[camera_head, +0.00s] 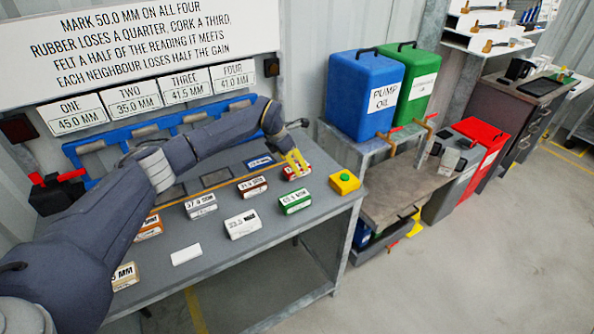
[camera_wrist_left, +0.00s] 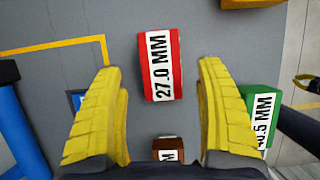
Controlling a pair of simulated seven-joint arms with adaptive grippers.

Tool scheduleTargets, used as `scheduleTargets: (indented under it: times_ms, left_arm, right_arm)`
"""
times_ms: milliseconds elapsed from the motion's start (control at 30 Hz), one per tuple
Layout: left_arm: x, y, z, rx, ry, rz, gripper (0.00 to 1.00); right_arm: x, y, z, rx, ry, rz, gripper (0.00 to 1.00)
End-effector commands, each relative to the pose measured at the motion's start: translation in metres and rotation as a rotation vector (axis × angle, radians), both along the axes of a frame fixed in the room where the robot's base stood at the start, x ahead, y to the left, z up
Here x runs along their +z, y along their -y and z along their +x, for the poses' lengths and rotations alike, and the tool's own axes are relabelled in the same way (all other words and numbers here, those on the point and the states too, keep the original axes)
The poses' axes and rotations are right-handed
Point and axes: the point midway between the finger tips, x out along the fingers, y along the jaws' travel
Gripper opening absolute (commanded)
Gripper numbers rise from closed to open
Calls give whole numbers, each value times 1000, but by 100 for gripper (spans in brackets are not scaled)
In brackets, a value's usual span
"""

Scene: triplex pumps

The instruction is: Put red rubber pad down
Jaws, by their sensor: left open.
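The red rubber pad (camera_wrist_left: 160,65), a red block with a white label reading 27.0 MM, appears to lie flat on the grey bench. In the head view the red pad (camera_head: 299,174) is near the bench's back right part, partly covered by my gripper's yellow fingers. My left gripper (camera_head: 294,162) points down at it. In the left wrist view my left gripper (camera_wrist_left: 158,72) is open, its fingers spread on both sides, with clear gaps between them and the pad.
A green block (camera_head: 295,201), a brown block (camera_head: 252,187) and several other labelled blocks stand near on the bench (camera_head: 265,245). A yellow button box (camera_head: 344,181) is at its right edge. A blue rack (camera_head: 130,135) runs along the back. A white blank card (camera_head: 187,254) lies in front.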

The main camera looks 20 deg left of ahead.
Motion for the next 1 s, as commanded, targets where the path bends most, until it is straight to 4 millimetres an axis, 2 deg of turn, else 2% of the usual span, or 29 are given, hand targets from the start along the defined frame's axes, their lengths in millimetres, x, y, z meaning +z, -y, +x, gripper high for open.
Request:
scheduleTargets:
  times_ms: [100,300,1000]
  left_arm:
    - [-14,7,4,1,-1,-1,73]
    - [-28,11,9,0,-1,-1,73]
    - [-32,10,10,0,1,0,73]
  right_arm:
    - [0,0,0,0,0,0,0]
    - [0,0,0,0,0,0,0]
    - [0,0,0,0,0,0,0]
